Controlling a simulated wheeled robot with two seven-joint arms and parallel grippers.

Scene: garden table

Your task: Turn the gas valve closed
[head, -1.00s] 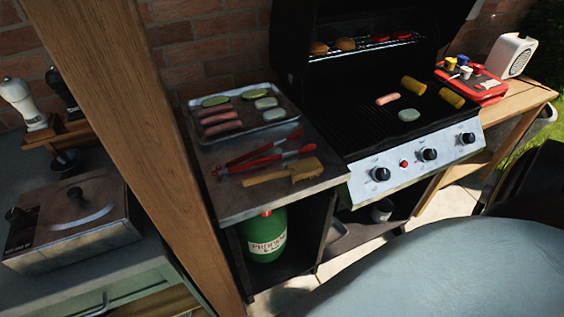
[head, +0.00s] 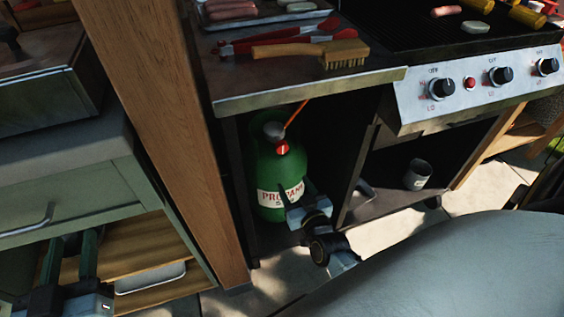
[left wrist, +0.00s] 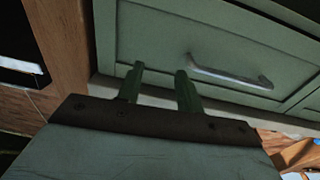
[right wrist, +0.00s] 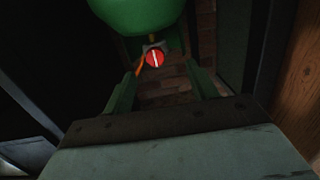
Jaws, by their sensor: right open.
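The gas valve is a red round knob (head: 282,148) with a white line, on top of the green propane tank (head: 270,180) in the open cabinet under the grill's side shelf. An orange hose (head: 296,114) runs up from it. My right gripper (head: 297,196) is in front of the tank, below the knob in the head view. In the right wrist view, the knob (right wrist: 154,58) shows ahead between the open, empty fingers (right wrist: 162,82), apart from them. My left gripper (head: 70,238) is open and empty at the lower left, facing a drawer (left wrist: 190,50) in its wrist view.
The side shelf (head: 300,88) with tongs and a brush (head: 345,55) overhangs the tank. A wooden post (head: 165,130) stands left of the cabinet. The grill's control panel (head: 470,85) is to the right, with a metal cup (head: 417,174) on the lower shelf.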

